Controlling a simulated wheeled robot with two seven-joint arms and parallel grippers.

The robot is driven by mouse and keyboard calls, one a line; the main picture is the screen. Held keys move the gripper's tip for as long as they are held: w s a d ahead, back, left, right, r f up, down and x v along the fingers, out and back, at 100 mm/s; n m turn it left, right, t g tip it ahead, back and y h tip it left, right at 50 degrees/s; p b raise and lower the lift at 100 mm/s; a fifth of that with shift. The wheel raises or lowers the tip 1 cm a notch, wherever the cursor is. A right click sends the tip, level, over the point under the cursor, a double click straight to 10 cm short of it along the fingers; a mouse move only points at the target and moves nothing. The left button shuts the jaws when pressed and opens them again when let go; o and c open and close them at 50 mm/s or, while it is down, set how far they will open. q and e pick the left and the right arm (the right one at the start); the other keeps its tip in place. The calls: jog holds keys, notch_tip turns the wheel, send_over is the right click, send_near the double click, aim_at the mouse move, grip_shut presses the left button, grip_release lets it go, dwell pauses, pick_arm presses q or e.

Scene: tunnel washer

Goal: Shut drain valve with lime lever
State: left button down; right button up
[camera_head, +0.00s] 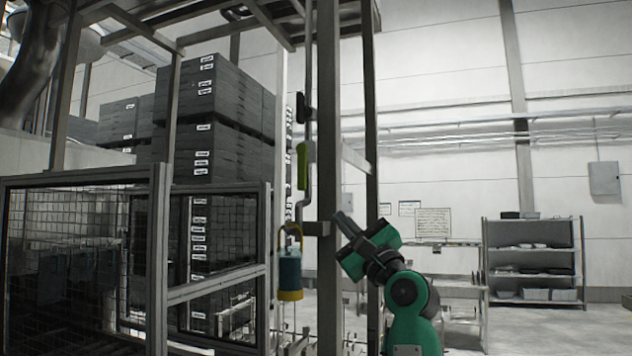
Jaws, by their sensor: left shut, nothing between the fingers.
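The lime lever (302,166) hangs upright along a thin grey pipe beside the steel frame post, left of the picture's middle. The valve body behind it is too small to make out. My left gripper (346,224) is right of the lever and lower in the picture, in front of the frame post. Its fingers are shut and empty, pointing up and left, and it appears apart from the lever. My right gripper is not in view.
A blue and yellow object (290,272) hangs below the lever. The steel post (328,120) stands between lever and gripper in the picture. A mesh guard (80,260) and stacked dark boxes (225,90) fill the left. A shelf rack (532,262) stands at the back right.

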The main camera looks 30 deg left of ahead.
aim_at(302, 168)
pick_arm(q)
jog(key=s+d+r+n+h, duration=0.2)
jog(key=d+r+n+h, duration=0.2)
jog(key=r+n+h, duration=0.5)
jog(key=w+a+m+p, duration=0.1)
jog(key=w+a+p, duration=0.1)
jog(key=a+p, duration=0.2)
jog(key=w+a+m+p, duration=0.1)
jog(key=w+a+p, duration=0.1)
jog(key=a, duration=0.6)
jog(key=shift+w+a+r+t+y+p, duration=0.25)
jog(key=shift+r+y+p, duration=0.2)
jog(key=shift+p, duration=0.45)
jog(key=shift+f, duration=0.1)
